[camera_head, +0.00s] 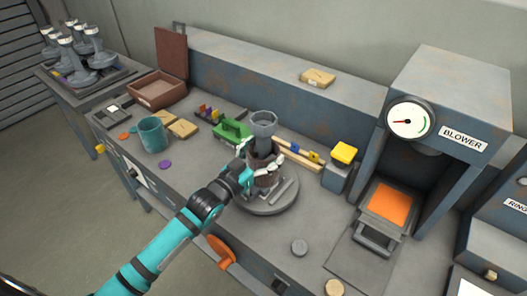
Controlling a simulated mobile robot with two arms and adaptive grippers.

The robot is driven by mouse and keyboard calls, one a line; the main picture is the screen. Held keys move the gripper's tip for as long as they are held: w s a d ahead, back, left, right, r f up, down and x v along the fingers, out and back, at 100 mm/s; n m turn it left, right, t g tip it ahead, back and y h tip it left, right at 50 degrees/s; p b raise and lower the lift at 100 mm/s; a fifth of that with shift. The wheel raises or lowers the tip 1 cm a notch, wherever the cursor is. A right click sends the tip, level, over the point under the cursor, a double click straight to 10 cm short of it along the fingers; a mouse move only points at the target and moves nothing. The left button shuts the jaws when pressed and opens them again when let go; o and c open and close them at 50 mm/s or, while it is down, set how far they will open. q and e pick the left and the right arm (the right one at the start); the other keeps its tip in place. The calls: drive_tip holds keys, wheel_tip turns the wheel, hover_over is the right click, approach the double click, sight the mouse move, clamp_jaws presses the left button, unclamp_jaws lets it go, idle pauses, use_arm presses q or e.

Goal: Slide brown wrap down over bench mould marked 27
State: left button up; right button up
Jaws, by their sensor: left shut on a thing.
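A grey mould (264,124) with a flared top stands upright on a round grey base (277,204) on the bench. The brown wrap (266,182) shows as dark brown patches around the mould's lower body, below the flared top. My left gripper (262,162) reaches in from the lower left and is shut on the wrap, with pale fingers across it. The fingers hide much of the wrap, so its lower edge is unclear. No marking 27 is legible. My right gripper is not in view.
A blower cabinet (450,90) with a glowing orange plate (390,204) stands right. A teal mug (152,134) and open brown box (158,90) are left. Several similar moulds (95,50) stand far left.

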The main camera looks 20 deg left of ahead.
use_arm(q)
drive_tip(key=o, duration=1)
drive_tip(key=shift+o, duration=0.2)
drive_tip(key=v, duration=1.2)
